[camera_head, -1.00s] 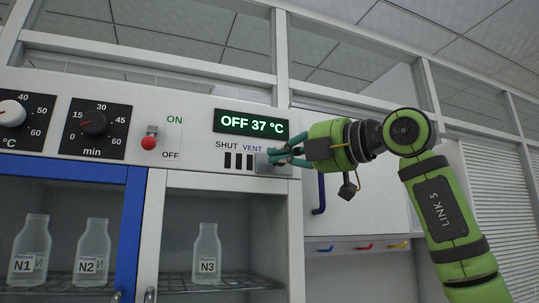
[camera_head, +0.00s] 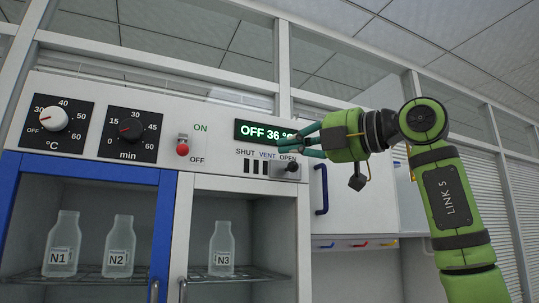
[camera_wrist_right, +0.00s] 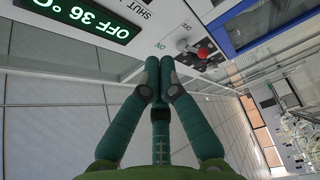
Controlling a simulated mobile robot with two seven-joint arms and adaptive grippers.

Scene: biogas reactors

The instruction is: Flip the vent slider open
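The vent slider (camera_head: 285,168) is a grey plate with a dark round knob on the white control panel (camera_head: 215,117). It sits at the right end of the vent, under the word OPEN. Several dark slots (camera_head: 255,167) show bare to its left, under SHUT and VENT. My right gripper (camera_head: 304,145) is just above and right of the knob, in front of the display's right end, and appears apart from the knob. In the wrist view its teal fingers (camera_wrist_right: 160,65) are together with nothing seen between them. My left gripper is not in view.
The green display (camera_head: 263,130) reads OFF 36. Left of it are a red toggle (camera_head: 183,149) and two dials (camera_head: 130,128). Below are glass doors with bottles (camera_head: 222,245). A blue handle (camera_head: 321,189) is on the cabinet to the right.

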